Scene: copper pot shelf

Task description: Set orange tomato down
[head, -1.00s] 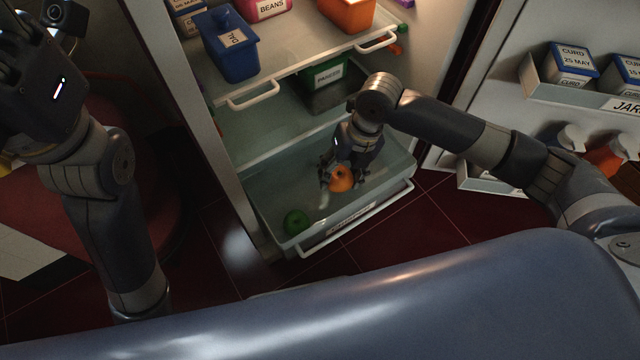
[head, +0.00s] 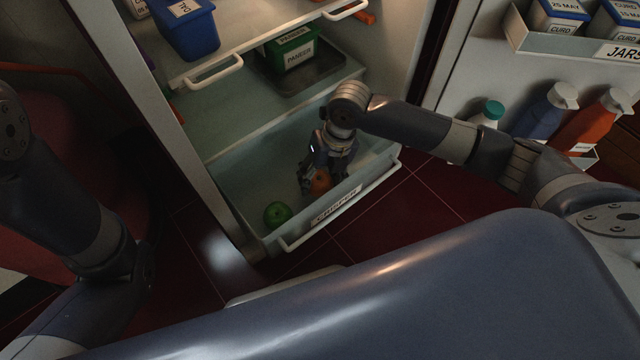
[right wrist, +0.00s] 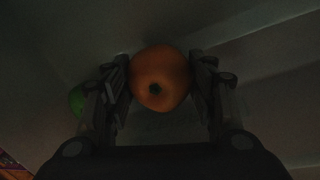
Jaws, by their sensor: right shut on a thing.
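The orange tomato (head: 320,182) is low inside the clear crisper drawer (head: 352,190) at the bottom of the fridge. My right gripper (head: 316,180) reaches down into the drawer and is shut on the tomato. In the right wrist view the tomato (right wrist: 160,78) sits between the two fingers of the right gripper (right wrist: 161,85). Whether the tomato touches the drawer floor I cannot tell. My left arm shows at the left edge of the head view, but its gripper is out of the picture.
A green round item (head: 277,214) lies in the drawer's front left corner, and it also shows in the right wrist view (right wrist: 78,101). A shelf with a green labelled box (head: 291,50) is above. The door (head: 480,70) with bottles stands open at right.

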